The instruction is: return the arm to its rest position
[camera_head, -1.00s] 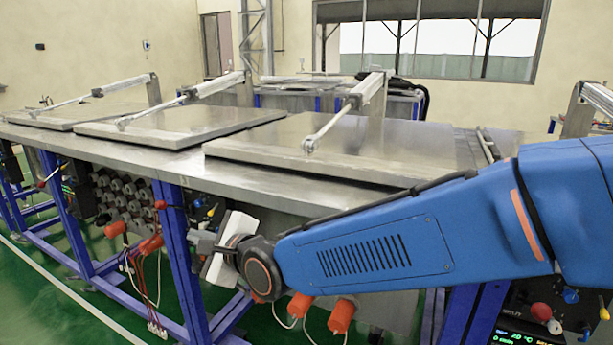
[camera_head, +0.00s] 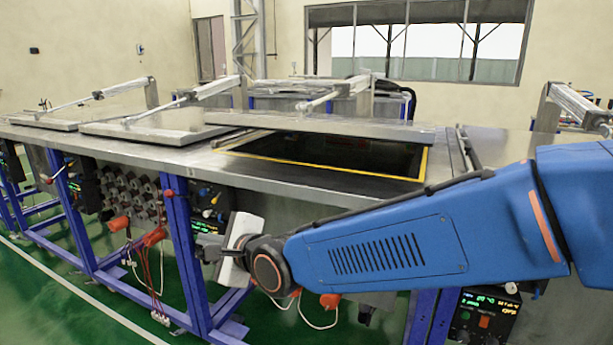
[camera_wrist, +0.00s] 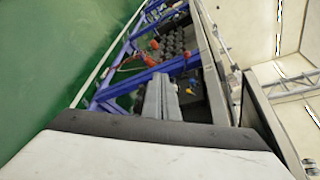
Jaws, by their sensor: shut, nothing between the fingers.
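My blue arm reaches across the front of the steel bench from the right in the head view, roughly level. My gripper (camera_head: 207,247) is at its left end, in front of the bench's blue frame and below the tabletop. In the wrist view my gripper (camera_wrist: 162,82) shows its two grey fingers close together, with nothing between them. The nearest lid (camera_head: 330,124) is raised above the tabletop, showing a dark opening with a yellow rim (camera_head: 424,165).
Two more lids, a middle one (camera_head: 150,130) and a far one (camera_head: 70,117), lie flat on the bench (camera_head: 190,158). A control box (camera_head: 484,318) with lit displays is below the arm at right. The green floor (camera_head: 60,318) is clear at left.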

